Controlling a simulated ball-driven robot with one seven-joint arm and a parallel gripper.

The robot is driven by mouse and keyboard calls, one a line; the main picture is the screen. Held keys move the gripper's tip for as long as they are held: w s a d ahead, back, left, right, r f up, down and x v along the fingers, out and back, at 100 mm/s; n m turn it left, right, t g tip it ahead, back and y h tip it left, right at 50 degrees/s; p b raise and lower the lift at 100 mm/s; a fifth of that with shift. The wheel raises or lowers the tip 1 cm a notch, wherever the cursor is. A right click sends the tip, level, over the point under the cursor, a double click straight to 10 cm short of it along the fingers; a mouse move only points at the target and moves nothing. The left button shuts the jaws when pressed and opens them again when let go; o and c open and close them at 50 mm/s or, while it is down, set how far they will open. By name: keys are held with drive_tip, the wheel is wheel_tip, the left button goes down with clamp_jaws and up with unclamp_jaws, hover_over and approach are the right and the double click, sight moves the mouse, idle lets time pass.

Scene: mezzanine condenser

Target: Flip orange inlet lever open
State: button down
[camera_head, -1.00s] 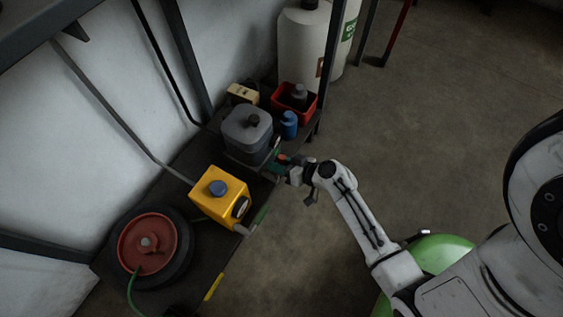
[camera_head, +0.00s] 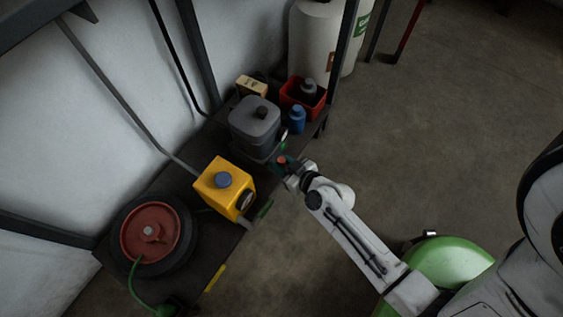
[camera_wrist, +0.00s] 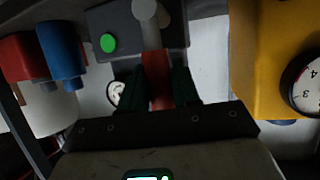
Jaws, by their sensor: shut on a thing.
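The grey condenser unit (camera_head: 252,128) stands on the dark shelf in the head view. In the wrist view its dark front (camera_wrist: 180,28) bears a round green light (camera_wrist: 108,43). A grey pipe stub (camera_wrist: 147,12) is in front of it, and the red-orange lever (camera_wrist: 156,62) runs from the stub towards me. My gripper (camera_wrist: 160,78) is shut on the lever, with a dark green finger at each side. In the head view my gripper (camera_head: 284,166) is in front of the unit, and a small red-orange part shows at its tip. The lever's near end is hidden by my gripper.
A yellow box (camera_head: 226,186) with a gauge stands left of my gripper. A blue bottle (camera_head: 296,118) and a red bin (camera_head: 304,97) are behind and right. A hose reel (camera_head: 153,232) lies at the shelf's left end.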

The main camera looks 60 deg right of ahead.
drive_tip(key=c, duration=1.2)
unclamp_jaws()
drive_tip(key=p+v, duration=0.2)
drive_tip(key=v, duration=0.8)
drive_tip(key=shift+s+r, duration=0.15)
drive_tip(key=shift+s, duration=0.25)
